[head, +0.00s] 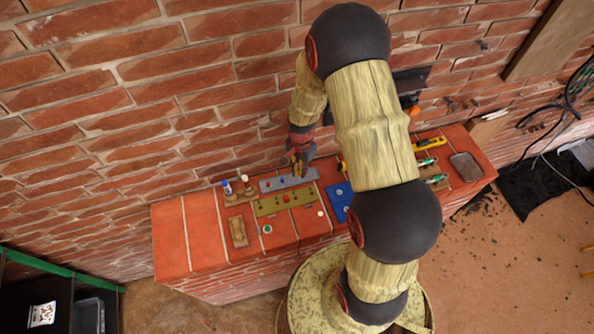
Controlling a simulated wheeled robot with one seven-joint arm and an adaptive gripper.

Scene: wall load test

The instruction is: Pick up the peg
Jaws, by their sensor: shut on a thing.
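My gripper (299,168) is small in the head view, pointing down over the back of the red brick ledge. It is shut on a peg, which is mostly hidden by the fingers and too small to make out. Just below the gripper is a grey board (270,186) with small coloured pegs. Whether the held peg is still in the board or clear of it I cannot tell.
An olive board (271,207) with red knobs lies in front, and a blue board (333,190) to the right, partly behind my arm. Bottles (245,181) stand left. A yellow tool (430,144) and a grey tray (466,166) lie right. The brick wall (150,90) is close behind.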

